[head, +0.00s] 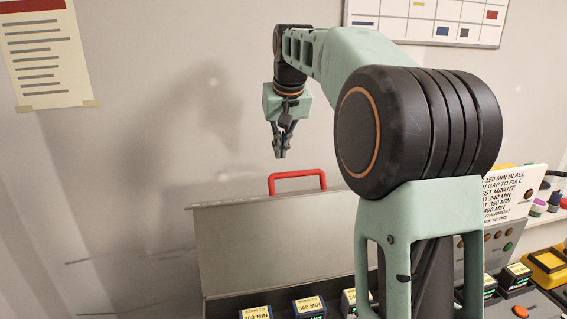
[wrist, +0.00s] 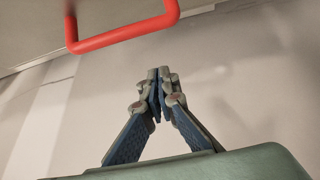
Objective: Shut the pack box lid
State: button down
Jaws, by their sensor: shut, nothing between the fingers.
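The pack box lid (head: 262,245) is a large grey panel standing raised at the back of the box, in the head view. A red handle (head: 297,176) sticks up from its top edge. The handle also shows large at the top of the wrist view (wrist: 125,36). My gripper (head: 280,155) is shut and empty, above the handle and slightly left of its middle in the head view. Its closed fingertips (wrist: 159,72) are apart from the handle in the wrist view. My arm hides the right part of the lid and box.
Several labelled packs (head: 309,307) sit in a row at the box's front. A lettered sign (head: 510,195) and a panel with buttons (head: 490,243) stand to the right. A yellow device (head: 548,262) lies at far right. The wall is close behind the lid.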

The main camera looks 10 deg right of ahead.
jog(key=s+f, duration=0.2)
jog(key=shift+f, duration=0.35)
jog(key=shift+s+f, duration=0.15)
jog(key=shift+s, duration=0.15)
jog(key=shift+s, duration=0.15)
